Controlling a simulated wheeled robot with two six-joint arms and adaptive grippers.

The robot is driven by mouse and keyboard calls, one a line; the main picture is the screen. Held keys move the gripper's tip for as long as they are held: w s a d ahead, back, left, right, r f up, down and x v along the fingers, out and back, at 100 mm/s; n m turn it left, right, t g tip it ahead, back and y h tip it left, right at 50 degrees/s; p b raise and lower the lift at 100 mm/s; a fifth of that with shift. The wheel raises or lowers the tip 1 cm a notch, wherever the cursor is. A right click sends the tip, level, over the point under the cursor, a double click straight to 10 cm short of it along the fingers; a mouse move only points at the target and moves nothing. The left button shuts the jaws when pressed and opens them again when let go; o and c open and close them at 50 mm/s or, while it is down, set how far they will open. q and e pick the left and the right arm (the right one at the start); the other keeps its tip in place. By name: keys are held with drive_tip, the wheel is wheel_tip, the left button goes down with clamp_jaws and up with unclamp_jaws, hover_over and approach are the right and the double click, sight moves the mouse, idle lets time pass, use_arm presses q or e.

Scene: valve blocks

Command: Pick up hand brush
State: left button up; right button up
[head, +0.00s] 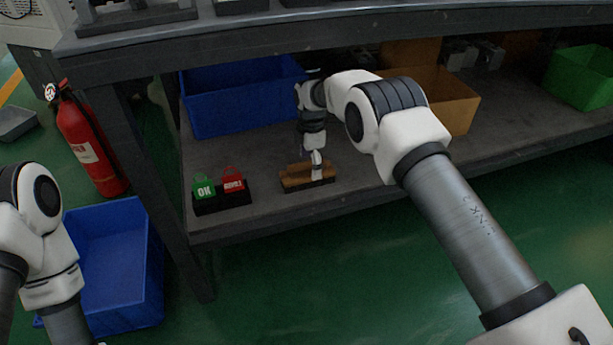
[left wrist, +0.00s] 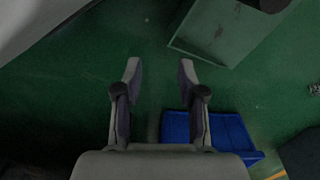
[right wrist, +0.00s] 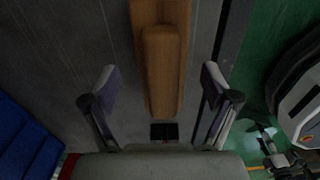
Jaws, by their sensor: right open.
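The hand brush (head: 295,179) has a brown wooden body and lies on the lower shelf of the bench, close to its front edge. In the right wrist view its wooden handle (right wrist: 162,70) runs lengthwise between my fingers. My right gripper (head: 316,163) is over the brush and hides part of it. In the right wrist view that gripper (right wrist: 160,82) is open, with a finger on each side of the handle and a gap on both sides. My left gripper (left wrist: 160,68) is open and empty above the green floor.
Green and red tags (head: 219,187) on a dark holder stand left of the brush. A blue bin (head: 235,98) and a cardboard box (head: 450,100) stand behind on the shelf (head: 400,160). The benchtop (head: 330,28) overhangs. A fire extinguisher (head: 88,140) and blue floor bin (head: 125,270) are left.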

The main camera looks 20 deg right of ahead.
sight(310, 174)
wheel_tip(310, 174, down, 4)
drive_tip(key=shift+s+a+f+b, duration=0.1)
drive_tip(key=shift+a+f+b, duration=0.1)
drive_tip(key=shift+b, duration=0.85)
drive_tip(key=shift+r, duration=0.2)
use_arm(q)
wheel_tip(310, 174, down, 3)
drive_tip(key=shift+w+r, duration=0.1)
use_arm(e)
drive_tip(key=c, duration=1.4)
wheel_tip(310, 174, up, 4)
drive_tip(key=p, duration=0.3)
drive_tip(key=shift+f, duration=0.15)
drive_tip(key=shift+s+p, duration=0.35)
drive_tip(key=shift+p, duration=0.1)
use_arm(q)
wheel_tip(310, 174, up, 11)
drive_tip(key=p, duration=0.7)
drive_tip(key=shift+p, duration=0.4)
use_arm(e)
drive_tip(key=s, duration=1.7)
drive_tip(key=shift+s+d+f, duration=0.15)
drive_tip(key=shift+s+d, duration=0.05)
drive_tip(key=shift+d, duration=0.15)
